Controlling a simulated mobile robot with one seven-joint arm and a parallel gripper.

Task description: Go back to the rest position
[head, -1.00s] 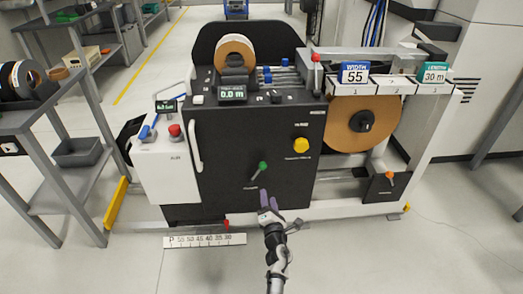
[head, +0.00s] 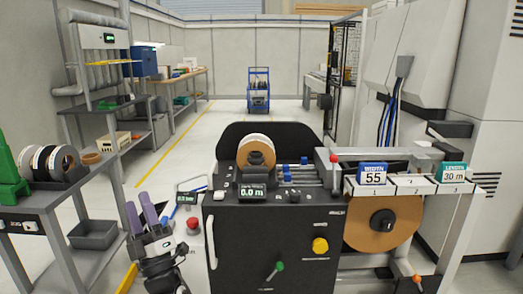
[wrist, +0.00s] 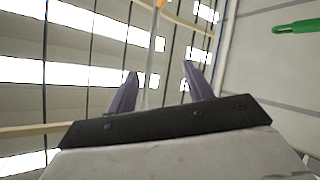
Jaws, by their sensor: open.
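My gripper (head: 142,216) is raised at the lower left of the head view, in front of the left side of the machine. Its two purple fingers point up and stand apart, with nothing between them. In the wrist view my gripper (wrist: 158,85) is also open and empty, facing the ceiling with its bright windows. The black edge banding machine (head: 300,250) fills the lower middle of the head view. Its green-knobbed lever (head: 279,267) and yellow knob (head: 320,245) are apart from my gripper.
A grey shelf (head: 30,205) with several rolls stands at the left, close to my gripper. A large brown roll (head: 384,232) hangs at the machine's right. Behind are a blue cart (head: 259,90) and open floor with a yellow line. A green object (wrist: 297,27) shows in the wrist view.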

